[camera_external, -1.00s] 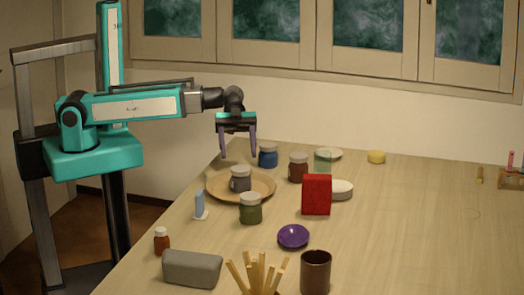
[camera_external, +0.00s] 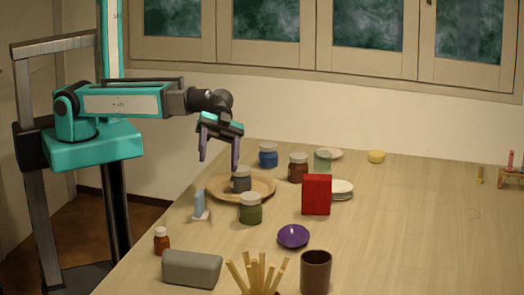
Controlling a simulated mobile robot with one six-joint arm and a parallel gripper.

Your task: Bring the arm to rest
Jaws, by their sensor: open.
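My gripper (camera_external: 219,165) is open and empty. It hangs with its fingers pointing down, above the left part of the wooden table (camera_external: 400,230). It is up and to the left of a round wooden plate (camera_external: 265,187). A grey jar with a pale lid (camera_external: 241,180) stands on that plate, below and to the right of the fingers. The picture shows no contact between the fingers and any object.
A blue jar (camera_external: 268,156), a brown jar (camera_external: 298,168) and a green jar (camera_external: 250,209) stand near the plate. A red box (camera_external: 316,195), purple bowl (camera_external: 293,236), grey block (camera_external: 192,268) and brown cup (camera_external: 316,272) stand nearer. The table's right middle is mostly clear.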

